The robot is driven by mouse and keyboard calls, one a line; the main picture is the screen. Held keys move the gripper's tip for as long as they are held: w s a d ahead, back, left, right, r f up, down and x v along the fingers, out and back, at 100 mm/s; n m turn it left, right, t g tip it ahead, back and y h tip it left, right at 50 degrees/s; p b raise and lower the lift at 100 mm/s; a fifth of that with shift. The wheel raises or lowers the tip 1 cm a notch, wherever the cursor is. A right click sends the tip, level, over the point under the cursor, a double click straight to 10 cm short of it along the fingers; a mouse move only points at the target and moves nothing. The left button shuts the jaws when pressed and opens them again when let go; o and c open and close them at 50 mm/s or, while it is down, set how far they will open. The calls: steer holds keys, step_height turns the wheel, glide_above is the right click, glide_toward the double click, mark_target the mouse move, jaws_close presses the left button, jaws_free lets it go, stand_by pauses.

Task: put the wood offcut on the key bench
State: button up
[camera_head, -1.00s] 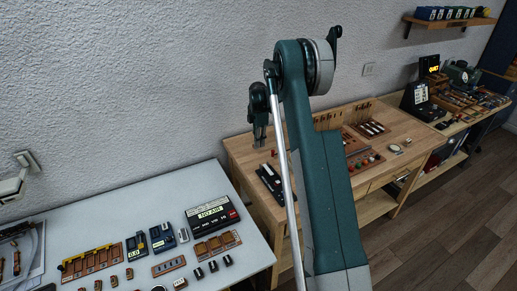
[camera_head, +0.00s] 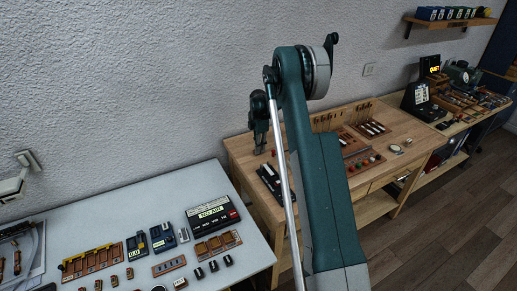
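My gripper (camera_head: 260,145) hangs at the left end of my raised arm, in front of the white wall and over the back left part of a wooden bench. It is small and dark, and I cannot tell if its fingers are open or shut or hold anything. The wooden bench (camera_head: 375,178) bears tool racks, trays and small parts; no label shows whether it is the key bench. I cannot pick out the wood offcut for certain among the small pieces. My arm hides part of the wooden bench.
A pale table (camera_head: 120,212) at the lower left holds a black "NO AIR" box (camera_head: 212,213) and several small wooden and dark parts. A further workbench with a dark display box (camera_head: 416,98) stands at the right. A wall shelf (camera_head: 450,21) holds blue bins. The floor at right is clear.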

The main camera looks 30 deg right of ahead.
steer(key=shift+f, duration=0.15)
steer(key=o, duration=0.6)
step_height(320, 180, up, 12)
steer(key=shift+r, duration=0.15)
stand_by(0.6)
stand_by(0.4)
steer(key=shift+r, duration=0.1)
